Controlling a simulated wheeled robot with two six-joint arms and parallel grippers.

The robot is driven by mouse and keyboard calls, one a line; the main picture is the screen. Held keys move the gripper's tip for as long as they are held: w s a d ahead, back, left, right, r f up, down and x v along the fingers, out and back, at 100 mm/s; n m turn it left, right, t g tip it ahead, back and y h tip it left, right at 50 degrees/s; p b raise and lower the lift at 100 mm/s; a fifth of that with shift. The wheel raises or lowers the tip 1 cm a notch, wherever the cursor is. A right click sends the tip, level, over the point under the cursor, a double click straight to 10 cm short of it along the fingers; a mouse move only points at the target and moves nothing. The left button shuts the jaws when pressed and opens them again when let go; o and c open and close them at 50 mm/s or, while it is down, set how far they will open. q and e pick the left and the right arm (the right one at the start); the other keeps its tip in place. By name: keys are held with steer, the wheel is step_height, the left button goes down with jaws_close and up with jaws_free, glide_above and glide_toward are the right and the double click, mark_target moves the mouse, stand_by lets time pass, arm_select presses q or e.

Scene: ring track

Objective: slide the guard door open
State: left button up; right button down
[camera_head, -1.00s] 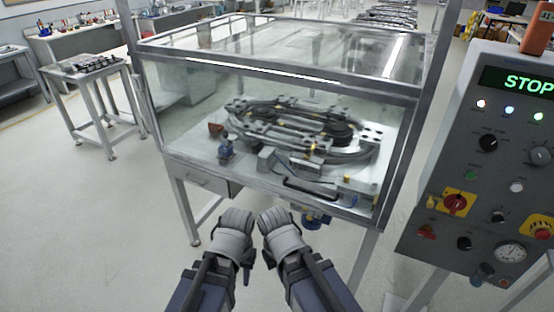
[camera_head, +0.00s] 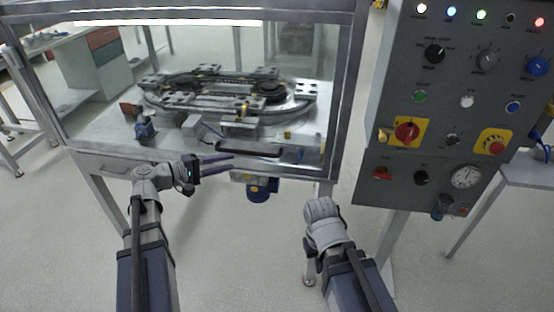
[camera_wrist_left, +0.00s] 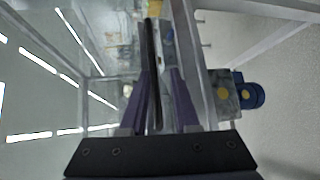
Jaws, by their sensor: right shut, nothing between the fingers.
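The guard door is the clear front panel (camera_head: 90,105) of a framed enclosure, in front of an oval ring track (camera_head: 225,90). Its black bar handle (camera_head: 248,149) runs along the panel's lower edge. My left gripper (camera_head: 234,163) is open just below and in front of the handle's left half. In the left wrist view the black handle bar (camera_wrist_left: 152,45) shows between the parted purple fingers (camera_wrist_left: 163,85); I cannot tell whether they touch it. My right gripper (camera_head: 311,250) is shut and empty, folded under its arm away from the door, its fingers mostly hidden.
A grey control panel (camera_head: 455,120) with buttons, knobs and a gauge stands at the right. A blue motor (camera_head: 258,191) hangs below the enclosure's front edge. Side benches stand at the left. The floor between my arms is clear.

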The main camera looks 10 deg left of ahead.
mark_target(243, 153)
arm_select(q)
steer(key=shift+t, duration=0.3)
steer(key=shift+w+a+r+b+x, duration=0.1)
steer(key=shift+w+r+b+x, duration=0.1)
steer(key=shift+x, duration=1.15)
steer(key=shift+w+a+r+b+x, duration=0.1)
steer(key=shift+b+x, duration=0.1)
steer(key=shift+x, duration=1.1)
steer(key=shift+w+a+r+b+x, duration=0.1)
steer(key=shift+w+b+x, duration=0.1)
steer(key=shift+x, duration=1.15)
steer(key=shift+s, duration=0.1)
steer(key=shift+c, duration=0.2)
jaws_close()
